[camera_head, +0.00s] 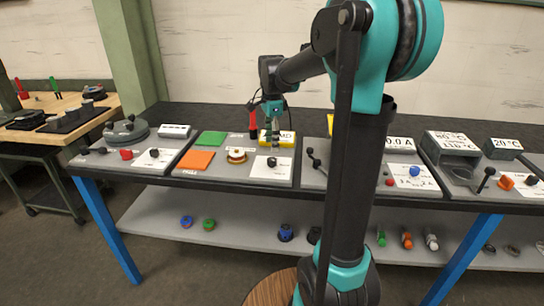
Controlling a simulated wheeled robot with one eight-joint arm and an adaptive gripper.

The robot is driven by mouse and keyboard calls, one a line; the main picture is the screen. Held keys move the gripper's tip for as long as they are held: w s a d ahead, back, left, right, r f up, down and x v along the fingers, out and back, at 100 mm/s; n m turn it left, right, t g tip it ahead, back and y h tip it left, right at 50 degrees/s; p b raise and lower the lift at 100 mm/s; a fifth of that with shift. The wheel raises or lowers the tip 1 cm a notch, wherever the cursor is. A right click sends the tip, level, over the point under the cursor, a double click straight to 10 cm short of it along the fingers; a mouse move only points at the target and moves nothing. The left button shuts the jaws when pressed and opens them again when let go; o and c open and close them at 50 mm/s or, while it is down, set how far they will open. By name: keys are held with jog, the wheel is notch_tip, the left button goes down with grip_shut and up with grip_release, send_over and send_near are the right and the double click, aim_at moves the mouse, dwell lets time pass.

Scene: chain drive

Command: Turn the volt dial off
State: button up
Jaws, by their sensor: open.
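I cannot read a volt label on any dial from here. A black knob (272,161) sits on a white panel on the middle board of the bench. A blue knob (414,170) sits on another white panel below a "0.0 A" display (400,144). My gripper (275,149) points down just above and behind the black knob, in front of a yellow box (286,139). It is open and appears empty; contact with the knob cannot be told.
Green (210,138) and orange (195,160) plates and a round orange-and-white part (236,156) lie left of my gripper. A red-and-black upright item (252,124) stands close behind it. My arm hides part of the bench right of centre.

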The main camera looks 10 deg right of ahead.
aim_at(272, 159)
notch_tip(272, 159, down, 6)
jog(key=shift+f, duration=0.25)
jog(key=shift+c, duration=0.6)
jog(key=c, duration=1)
jog(key=shift+c, duration=0.2)
